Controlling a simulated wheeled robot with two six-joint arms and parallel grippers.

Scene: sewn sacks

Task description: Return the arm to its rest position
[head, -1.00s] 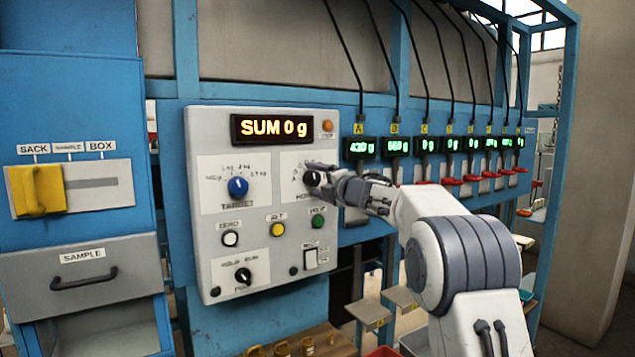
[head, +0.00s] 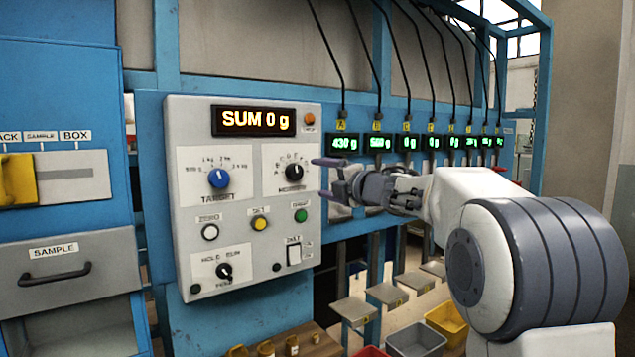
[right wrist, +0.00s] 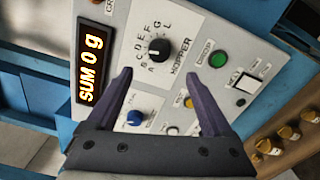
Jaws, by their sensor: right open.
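My right gripper (head: 322,178) is open and empty, a little to the right of the grey control panel (head: 190,140) in the head view. In the right wrist view its two dark fingers (right wrist: 165,78) stand apart, with the black hopper knob (right wrist: 159,49) showing beyond them. The same hopper knob (head: 294,172) is uncovered in the head view. The right arm (head: 500,240) reaches in from the lower right. My left gripper does not show.
The display (head: 256,121) reads SUM 0 g. A blue target knob (head: 219,178) and several buttons are on the panel. A drawer (head: 70,270) is at the left. Grey and yellow bins (head: 415,340) stand low at the right. Several small weighing displays (head: 345,143) line the blue frame.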

